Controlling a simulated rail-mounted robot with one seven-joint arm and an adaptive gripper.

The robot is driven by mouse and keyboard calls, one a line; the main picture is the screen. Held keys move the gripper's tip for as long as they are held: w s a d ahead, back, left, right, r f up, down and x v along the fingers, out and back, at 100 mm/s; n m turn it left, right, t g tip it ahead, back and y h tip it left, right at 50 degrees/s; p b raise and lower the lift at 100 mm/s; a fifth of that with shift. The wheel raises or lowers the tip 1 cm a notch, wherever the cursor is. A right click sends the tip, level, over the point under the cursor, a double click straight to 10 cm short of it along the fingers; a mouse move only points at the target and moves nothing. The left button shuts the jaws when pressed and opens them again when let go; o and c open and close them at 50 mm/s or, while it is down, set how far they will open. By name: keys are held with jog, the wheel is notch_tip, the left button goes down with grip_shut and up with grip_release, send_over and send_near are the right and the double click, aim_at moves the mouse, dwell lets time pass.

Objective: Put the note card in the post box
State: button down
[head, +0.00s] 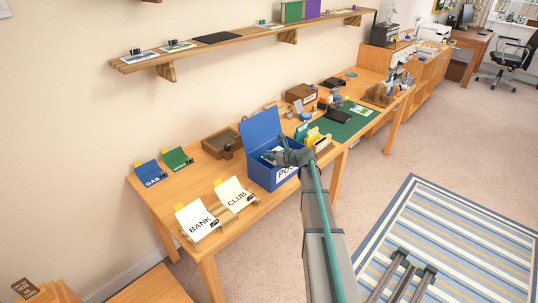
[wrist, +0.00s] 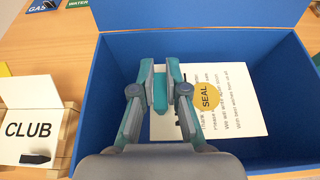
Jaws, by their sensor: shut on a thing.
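The post box (head: 262,174) is a blue box with its lid raised and "PO" showing on its front, on the long wooden table. In the wrist view its blue inner wall (wrist: 225,48) surrounds my gripper's fingers. The note card (wrist: 238,112) is white with printed lines and a round yellow "SEAL" sticker. It lies within the box's outline, and I cannot tell whether it touches the floor. My gripper (wrist: 166,88) is shut on the card's left part, fingers pointing into the box. In the head view my gripper (head: 288,157) covers part of the opening.
The BANK card (head: 197,221) and CLUB card (head: 236,195) stand in wooden holders left of the box. The blue GAS (head: 150,173) and green WATER (head: 177,158) folders lie behind them.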

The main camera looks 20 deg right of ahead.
jog(key=c, duration=1.1)
grip_release()
